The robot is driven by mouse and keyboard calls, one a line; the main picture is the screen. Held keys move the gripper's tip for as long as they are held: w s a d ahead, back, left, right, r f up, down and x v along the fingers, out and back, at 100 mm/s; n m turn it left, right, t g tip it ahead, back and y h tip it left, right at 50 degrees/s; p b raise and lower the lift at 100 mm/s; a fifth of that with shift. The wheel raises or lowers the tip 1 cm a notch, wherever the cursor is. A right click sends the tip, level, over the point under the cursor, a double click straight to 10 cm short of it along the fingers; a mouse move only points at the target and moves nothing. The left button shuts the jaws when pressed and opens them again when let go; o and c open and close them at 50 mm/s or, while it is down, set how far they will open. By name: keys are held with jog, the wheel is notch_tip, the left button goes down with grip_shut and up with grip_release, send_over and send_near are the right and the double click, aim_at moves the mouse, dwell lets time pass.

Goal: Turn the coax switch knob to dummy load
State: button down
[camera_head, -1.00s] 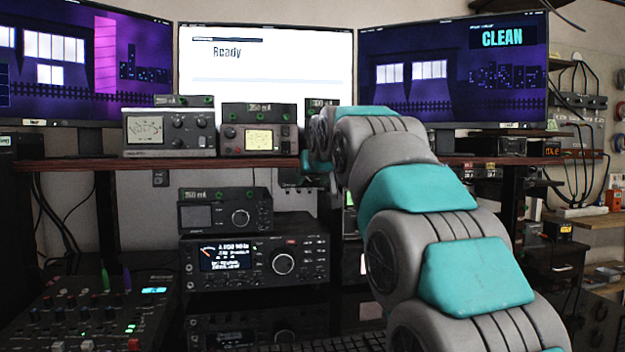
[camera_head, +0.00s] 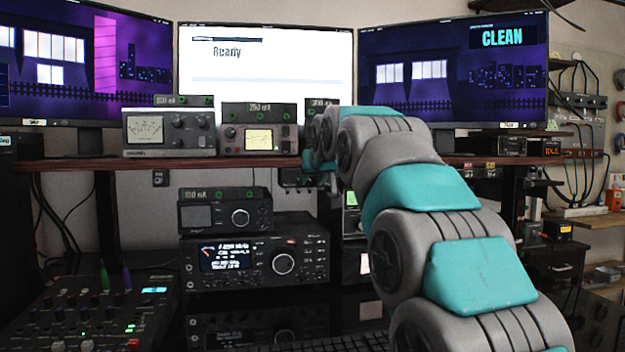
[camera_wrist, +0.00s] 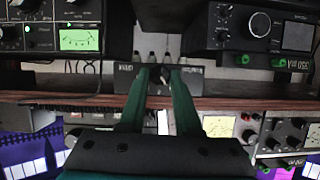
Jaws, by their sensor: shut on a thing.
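The coax switch (camera_wrist: 106,80) is a small dark box under the shelf edge. It shows upside down in the wrist view, with a small light label at each end and several cables along one side. My gripper (camera_wrist: 160,75) is at the middle of its face, with its two teal fingers closed together on the dark knob (camera_wrist: 160,72). The fingertips cover most of the knob, and I cannot read its pointer direction.
The wooden shelf (camera_head: 90,164) runs close by my fingers. Meters (camera_head: 168,131) stand on it, and radios (camera_head: 257,263) stand below. A mixer (camera_head: 90,318) lies at the front left. Three monitors (camera_head: 265,60) stand behind.

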jog(key=m+y, duration=0.2)
jog(key=m, duration=0.1)
jog(key=shift+d+f, duration=0.15)
jog(key=shift+d+m+y, duration=0.1)
jog(key=shift+m+y, duration=0.4)
jog(key=shift+m, duration=0.1)
jog(key=m+y, duration=0.1)
jog(key=m, duration=0.1)
jog(key=m+y, duration=0.1)
jog(key=m, duration=0.1)
jog(key=shift+w+d+f+m+y+p, duration=0.1)
jog(key=shift+f+m+y+p, duration=0.05)
jog(key=shift+m+y+p, duration=0.25)
jog(key=shift+f+m+t+y, duration=0.1)
jog(key=shift+m+t+y, duration=0.25)
jog(key=shift+m, duration=0.75)
jog(key=shift+f+m+t+y+b, duration=0.3)
jog(key=shift+m+y+b, duration=0.15)
jog(key=shift+m, duration=0.75)
jog(key=m+t+b, duration=0.1)
jog(key=m, duration=0.1)
jog(key=m+t+b, duration=0.1)
jog(key=m, duration=0.2)
jog(key=shift+f+b, duration=0.1)
jog(key=shift+b, duration=0.2)
jog(key=shift+m, duration=0.5)
